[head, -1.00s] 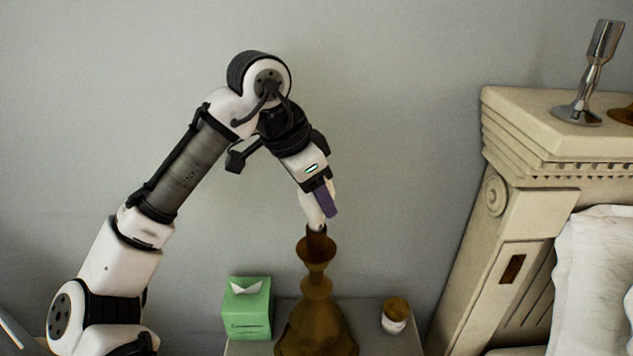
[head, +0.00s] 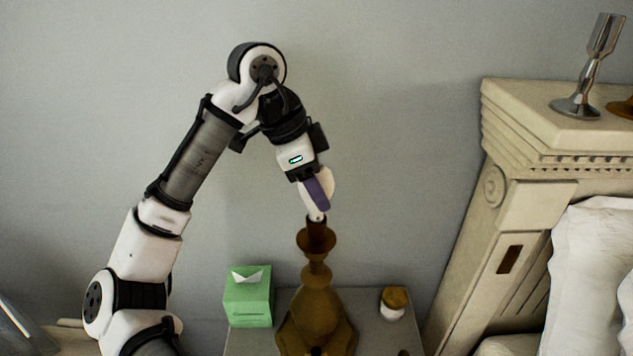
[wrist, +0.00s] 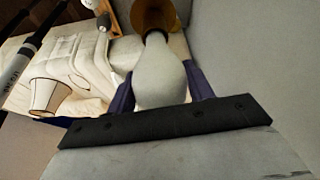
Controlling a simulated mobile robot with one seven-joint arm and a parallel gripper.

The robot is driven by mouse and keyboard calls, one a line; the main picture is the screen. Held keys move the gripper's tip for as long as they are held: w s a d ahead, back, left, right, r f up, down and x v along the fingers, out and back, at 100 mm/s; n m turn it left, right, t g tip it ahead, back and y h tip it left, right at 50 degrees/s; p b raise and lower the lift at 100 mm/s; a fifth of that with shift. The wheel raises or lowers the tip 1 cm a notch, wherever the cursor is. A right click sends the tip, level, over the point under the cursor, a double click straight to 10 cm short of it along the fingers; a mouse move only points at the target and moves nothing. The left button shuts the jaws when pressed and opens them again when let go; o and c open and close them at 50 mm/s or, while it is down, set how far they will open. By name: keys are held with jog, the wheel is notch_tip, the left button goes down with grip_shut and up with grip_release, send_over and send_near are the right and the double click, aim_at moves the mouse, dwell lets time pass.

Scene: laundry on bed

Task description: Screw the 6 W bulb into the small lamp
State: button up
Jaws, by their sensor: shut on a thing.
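A brown lamp base (head: 317,292) stands upright on the nightstand, with its narrow neck and socket at the top. My gripper (head: 318,198) points down over the socket and is shut on a white bulb (head: 313,214). In the wrist view the bulb (wrist: 161,78) sits between the two purple fingers, its far end at the brown lamp top (wrist: 153,14). The bulb's lower end meets the top of the socket. I cannot tell how deep it sits. No wattage marking is readable.
A green tissue box (head: 248,297) stands left of the lamp, and a small jar with a brown lid (head: 393,303) stands right. The carved headboard (head: 500,215) rises at right. A cream lampshade (wrist: 50,95) shows in the wrist view.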

jog(key=shift+m+g, duration=0.6)
jog(key=shift+m, duration=1.1)
jog(key=m+g, duration=0.1)
jog(key=m, duration=0.1)
jog(key=shift+m+y, duration=0.3)
jog(key=shift+m, duration=0.4)
jog(key=shift+m+g+y, duration=0.4)
jog(key=shift+m+g, duration=0.3)
jog(key=shift+m, duration=1)
